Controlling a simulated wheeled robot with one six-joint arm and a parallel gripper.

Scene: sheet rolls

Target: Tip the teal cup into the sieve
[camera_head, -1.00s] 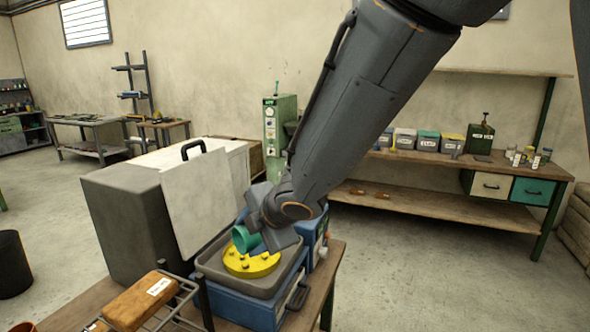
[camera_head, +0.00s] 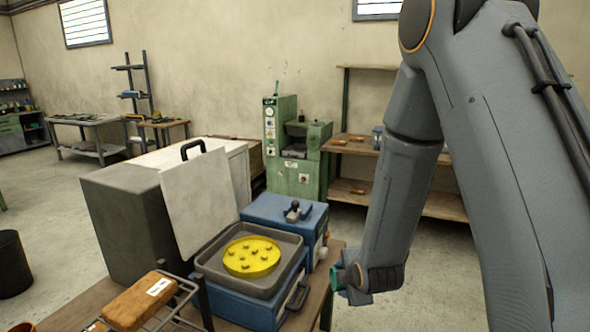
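The yellow sieve (camera_head: 252,257) lies in a grey tray (camera_head: 209,262) on a blue box. Several small dark-and-yellow bits rest in it. My gripper (camera_head: 343,280) is to the right of the tray, beyond the table's right edge. A small part of the teal cup (camera_head: 338,278) shows at the gripper's left side. The gripper seems closed around the cup; its fingers are mostly hidden by the wrist. How far the cup is tilted, and what is in it, cannot be seen.
A blue box with a dark knob (camera_head: 294,212) stands behind the tray. A grey box with a raised pale lid (camera_head: 205,205) stands to the left. A wire rack with an orange-brown block (camera_head: 142,300) is at the front left. Open floor lies between table and back bench.

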